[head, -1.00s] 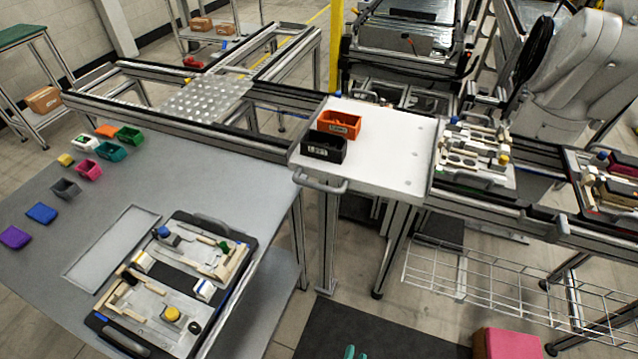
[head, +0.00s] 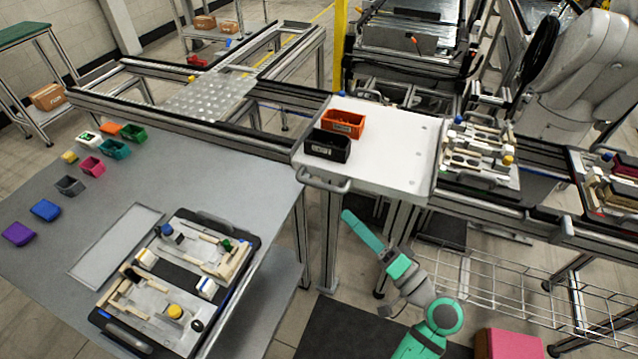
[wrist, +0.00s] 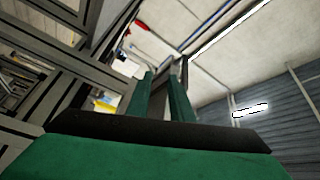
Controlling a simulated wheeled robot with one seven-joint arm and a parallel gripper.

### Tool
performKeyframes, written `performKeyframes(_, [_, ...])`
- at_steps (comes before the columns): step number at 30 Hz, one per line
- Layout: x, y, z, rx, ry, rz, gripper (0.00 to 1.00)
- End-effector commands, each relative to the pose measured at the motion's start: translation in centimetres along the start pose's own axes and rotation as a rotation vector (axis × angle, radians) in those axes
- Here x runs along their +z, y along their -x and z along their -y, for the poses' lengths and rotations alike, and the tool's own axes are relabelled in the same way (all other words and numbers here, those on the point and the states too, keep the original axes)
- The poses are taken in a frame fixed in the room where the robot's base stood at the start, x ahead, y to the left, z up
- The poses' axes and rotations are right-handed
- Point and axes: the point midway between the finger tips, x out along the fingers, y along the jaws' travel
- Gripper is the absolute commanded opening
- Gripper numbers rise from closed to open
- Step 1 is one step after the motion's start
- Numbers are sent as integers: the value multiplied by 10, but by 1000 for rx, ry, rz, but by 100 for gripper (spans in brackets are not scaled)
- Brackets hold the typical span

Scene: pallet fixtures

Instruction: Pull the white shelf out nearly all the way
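The white shelf (head: 385,165) is a flat panel set in the frame line, with a grey bar handle (head: 325,184) on its front edge. An orange bin (head: 343,123) and a black bin (head: 326,145) stand on its left part. My gripper (head: 347,216) is on the teal arm, below and a little right of the handle in the picture, apart from it. In the wrist view, its two green fingers (wrist: 161,96) stand apart with nothing held between them. The wrist view looks up past metal frame bars; the handle cannot be made out there.
A grey table (head: 230,190) at left bears a black fixture pallet (head: 255,243) and several small coloured bins. Another fixture pallet (head: 478,158) sits right of the shelf. A frame leg (head: 329,245) stands left of my gripper. A wire rack (head: 500,283) lies low at right.

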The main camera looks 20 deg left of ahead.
Motion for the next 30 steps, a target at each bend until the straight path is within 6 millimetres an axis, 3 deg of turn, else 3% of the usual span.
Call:
performKeyframes(3, [-12,0,26,-73,30,63,20])
performKeyframes(7, [-14,-1,41,-113,45,100,20])
performKeyframes(13, [-12,-17,45,-122,46,112,20])
performKeyframes(24, [-6,-78,52,-120,46,108,20])
performKeyframes(30, [-5,-98,54,-118,47,103,20])
